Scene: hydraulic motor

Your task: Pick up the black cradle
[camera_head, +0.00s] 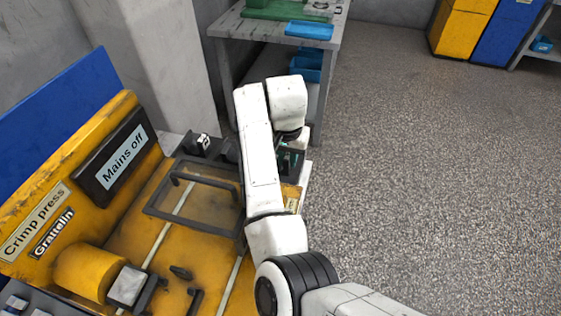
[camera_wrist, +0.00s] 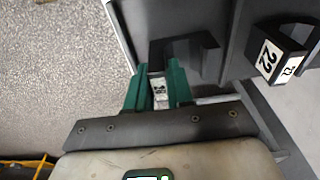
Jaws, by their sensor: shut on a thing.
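My gripper (camera_wrist: 157,86) has its two green fingers closed on a black cradle (camera_wrist: 188,52), a dark bracket with an open notch. A small pale label on it shows between the fingers, too small to read. In the head view, my gripper (camera_head: 283,147) is at the far end of the yellow machine, partly hidden by my arm, with the dark cradle (camera_head: 292,160) at its fingers. I cannot tell whether the cradle touches the surface below. Another black cradle (camera_wrist: 287,50) with a white number label stands apart to its right in the wrist view; it also shows in the head view (camera_head: 199,144).
The yellow crimp press (camera_head: 120,225) fills the lower left, with a black frame handle (camera_head: 160,213) on its deck. A grey workbench (camera_head: 235,25) with blue bins (camera_head: 308,62) stands behind. The speckled floor to the right is clear.

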